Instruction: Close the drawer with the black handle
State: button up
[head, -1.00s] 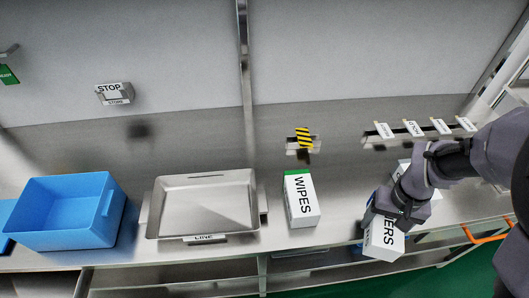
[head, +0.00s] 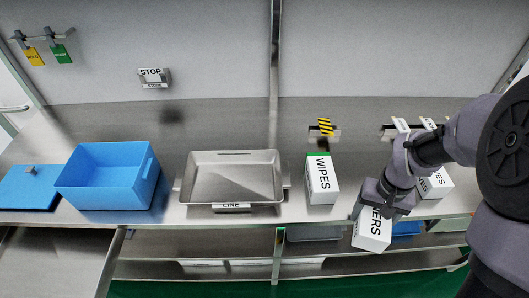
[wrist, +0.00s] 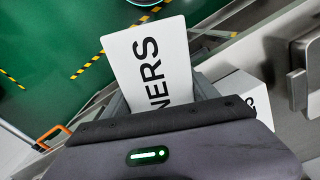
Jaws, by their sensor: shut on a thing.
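An open drawer (head: 60,258) sticks out below the worktop at the lower left of the head view. Its front and any black handle lie outside the frame. My gripper (head: 386,206) is at the right, shut on a white box (head: 371,232) whose lettering ends in "NERS". The box is tilted and held over the front edge of the worktop, far from the drawer. The wrist view also shows the box (wrist: 150,65) between the gripper's fingers.
On the worktop stand a blue bin (head: 108,182), a blue lid (head: 28,196), a steel tray (head: 232,180) and a WIPES box (head: 322,182). Another white box (head: 436,184) stands behind my gripper. Shelves (head: 200,268) run below.

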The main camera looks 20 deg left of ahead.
aim_at(68, 259)
jog(key=j+u, duration=0.15)
jog(key=u, duration=0.25)
jog(key=j+u, duration=0.15)
jog(key=u, duration=0.2)
jog(key=j+u, duration=0.15)
jog(key=u, duration=0.25)
jog(key=j+u, duration=0.15)
jog(key=u, duration=0.2)
jog(key=i+j+u, duration=0.1)
jog(key=i+u, duration=0.15)
jog(key=u, duration=0.15)
jog(key=i+u, duration=0.25)
jog(key=u, duration=0.15)
jog(key=i+u, duration=0.25)
jog(key=u, duration=0.15)
jog(key=i+l+u, duration=0.1)
jog(key=i+u, duration=0.15)
jog(key=u, duration=0.15)
